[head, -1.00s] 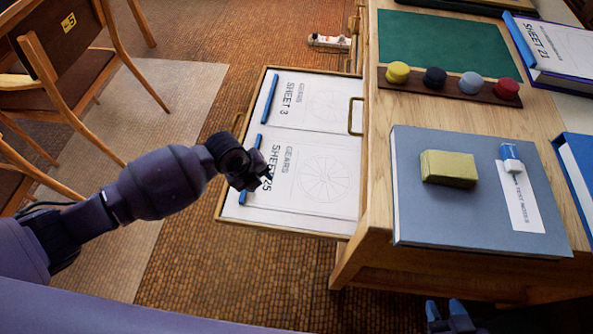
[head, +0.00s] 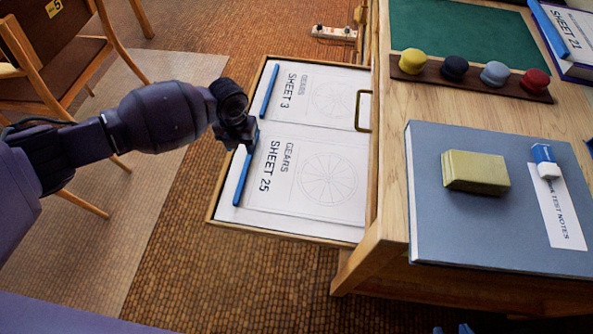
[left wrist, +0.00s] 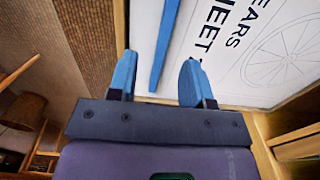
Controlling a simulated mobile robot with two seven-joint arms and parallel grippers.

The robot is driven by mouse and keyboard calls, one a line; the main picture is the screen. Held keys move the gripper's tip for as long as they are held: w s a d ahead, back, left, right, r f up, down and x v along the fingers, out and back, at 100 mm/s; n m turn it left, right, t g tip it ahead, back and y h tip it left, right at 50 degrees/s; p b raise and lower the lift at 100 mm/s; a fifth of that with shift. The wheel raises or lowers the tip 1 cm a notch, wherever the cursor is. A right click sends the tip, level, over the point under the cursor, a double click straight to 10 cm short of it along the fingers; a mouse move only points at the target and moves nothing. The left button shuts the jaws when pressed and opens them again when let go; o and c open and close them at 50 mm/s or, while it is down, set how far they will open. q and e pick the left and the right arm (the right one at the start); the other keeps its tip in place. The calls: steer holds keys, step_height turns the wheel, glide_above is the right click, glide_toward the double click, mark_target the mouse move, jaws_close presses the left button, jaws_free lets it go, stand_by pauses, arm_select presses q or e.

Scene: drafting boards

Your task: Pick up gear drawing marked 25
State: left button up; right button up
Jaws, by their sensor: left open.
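The gear drawing marked SHEET 25 (head: 327,207) lies flat in the open drawer, nearer than the SHEET 3 drawing (head: 335,87). A blue bar (head: 241,180) lies along its left edge. My left gripper (head: 250,143) is open and empty, near the upper end of that bar; the gap above it is hard to judge. In the left wrist view, a blue bar (left wrist: 164,45) shows between my open fingers, beside a gear sheet (left wrist: 255,50) whose number is out of view. My right gripper (head: 452,329) shows only two separated blue tips at the bottom edge.
The drawer (head: 290,235) has a low wooden rim and a handle (head: 360,110) on its right side. The desk (head: 393,190) beside it holds a grey folder (head: 430,220), a yellow block (head: 476,172), an eraser and coloured knobs. A chair (head: 70,70) stands at left.

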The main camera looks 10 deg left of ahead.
mark_target(247, 163)
arm_select(q)
step_height(247, 163, down, 2)
steer(key=f, duration=0.1)
steer(key=f+b, duration=0.1)
steer(key=f, duration=0.1)
steer(key=s+f+b, duration=0.1)
steer(key=shift+d+f, duration=0.3)
steer(key=shift+d, duration=0.05)
steer(key=shift+w+f, duration=0.1)
steer(key=shift+f, duration=0.2)
steer(key=shift+r, duration=0.2)
steer(key=shift+c, duration=0.2)
jaws_close()
